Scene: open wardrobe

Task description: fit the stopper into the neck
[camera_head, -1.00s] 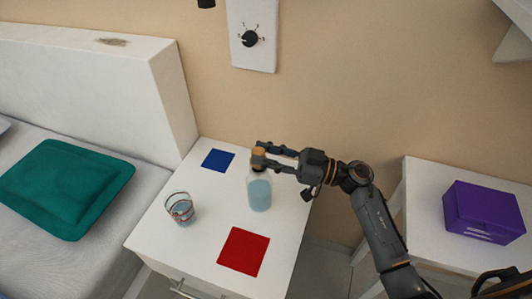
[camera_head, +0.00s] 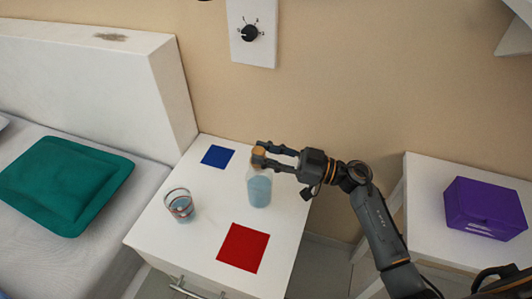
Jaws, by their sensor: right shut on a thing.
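A clear bottle with pale blue contents (camera_head: 259,190) stands upright on the white bedside table (camera_head: 205,235). A tan cork stopper (camera_head: 259,152) is at the top of the bottle, in line with its neck. My right gripper (camera_head: 260,155) comes in from the right and is shut on the stopper. The fingers partly hide the neck, so I cannot tell how deep the stopper sits. My left gripper is not in view.
A glass (camera_head: 180,206) stands left of the bottle. A blue square (camera_head: 217,157) and a red square (camera_head: 243,248) lie on the tabletop. A purple box (camera_head: 484,207) sits on the right table. A bed with a green pillow (camera_head: 65,186) is at left.

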